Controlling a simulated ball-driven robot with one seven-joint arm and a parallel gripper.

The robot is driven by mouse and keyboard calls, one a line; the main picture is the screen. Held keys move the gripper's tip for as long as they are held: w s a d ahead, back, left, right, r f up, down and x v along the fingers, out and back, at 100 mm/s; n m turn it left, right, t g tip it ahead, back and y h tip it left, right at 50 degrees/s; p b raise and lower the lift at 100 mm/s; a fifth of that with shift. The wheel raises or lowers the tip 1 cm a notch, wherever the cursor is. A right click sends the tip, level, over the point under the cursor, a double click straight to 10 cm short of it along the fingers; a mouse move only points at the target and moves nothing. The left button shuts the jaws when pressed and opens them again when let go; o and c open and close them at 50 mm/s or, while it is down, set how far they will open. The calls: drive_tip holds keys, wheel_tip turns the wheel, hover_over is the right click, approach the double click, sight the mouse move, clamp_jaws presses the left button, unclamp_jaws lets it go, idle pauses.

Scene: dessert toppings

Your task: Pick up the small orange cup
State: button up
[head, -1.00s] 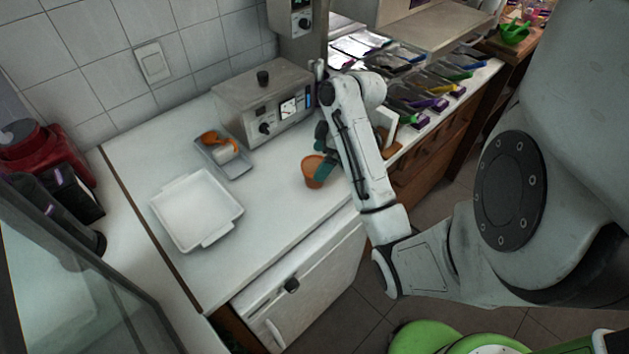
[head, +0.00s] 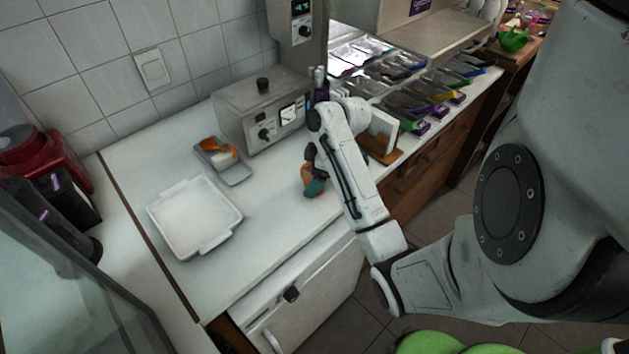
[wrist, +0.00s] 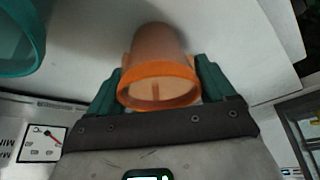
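The small orange cup (wrist: 158,60) lies between the two green fingers of my gripper (wrist: 158,78) in the wrist view, with its bright orange rim toward the camera. The fingers flank it closely on both sides. I cannot tell whether they press on it. In the head view the orange cup (head: 307,174) is at the front part of the white counter, below the end of my arm. A teal fingertip of my gripper (head: 314,187) hides part of it.
A white tray (head: 161,228) and a small grey tray (head: 239,176) with an orange-and-white item lie to the left. A metal appliance (head: 240,118) stands behind. A tilted white panel (head: 382,130) is right of my arm. A teal rounded thing (wrist: 22,45) shows in the wrist view.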

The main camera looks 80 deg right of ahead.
drive_tip(key=c, duration=0.6)
drive_tip(key=shift+r, duration=0.15)
